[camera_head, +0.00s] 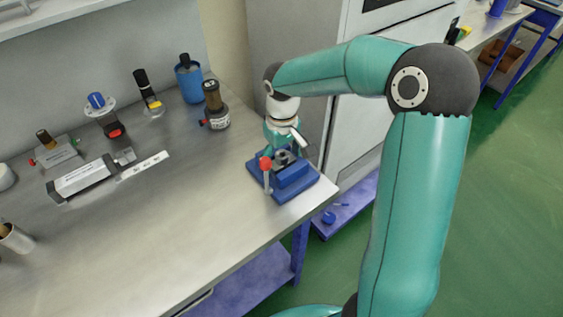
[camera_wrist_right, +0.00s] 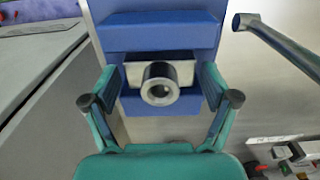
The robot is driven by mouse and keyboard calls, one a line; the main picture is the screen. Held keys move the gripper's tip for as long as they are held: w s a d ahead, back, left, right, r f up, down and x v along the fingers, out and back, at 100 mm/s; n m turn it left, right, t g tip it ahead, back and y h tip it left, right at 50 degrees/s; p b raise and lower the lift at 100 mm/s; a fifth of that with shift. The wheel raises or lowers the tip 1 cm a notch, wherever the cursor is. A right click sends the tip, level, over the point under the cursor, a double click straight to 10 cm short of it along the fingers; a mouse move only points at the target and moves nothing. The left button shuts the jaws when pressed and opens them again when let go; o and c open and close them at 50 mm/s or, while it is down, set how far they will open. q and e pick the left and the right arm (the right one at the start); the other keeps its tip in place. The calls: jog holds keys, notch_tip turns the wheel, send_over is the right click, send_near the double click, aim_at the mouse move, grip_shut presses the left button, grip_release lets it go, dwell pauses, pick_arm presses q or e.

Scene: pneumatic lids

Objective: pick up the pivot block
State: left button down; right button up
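The pivot block appears to be the small grey metal block with a round bored boss (camera_wrist_right: 160,84), seated in a blue fixture (camera_wrist_right: 160,32) in the right wrist view. In the head view the grey block (camera_head: 283,158) is partly hidden under my right gripper (camera_head: 282,140), and the blue fixture (camera_head: 293,180) stands near the bench's right corner. In the right wrist view my right gripper (camera_wrist_right: 160,92) is open, with one finger on each side of the block and visible gaps to it. My left gripper is out of view.
A lever with a red knob (camera_head: 265,163) rises beside the fixture; its metal rod (camera_wrist_right: 275,42) shows in the right wrist view. A dark-topped cylinder (camera_head: 215,110), a blue bottle (camera_head: 188,78) and several small devices stand along the back. The bench's front middle (camera_head: 170,220) is clear.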

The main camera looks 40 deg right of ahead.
jog(key=c, duration=0.8)
jog(key=shift+r, duration=0.1)
jog(key=shift+c, duration=0.2)
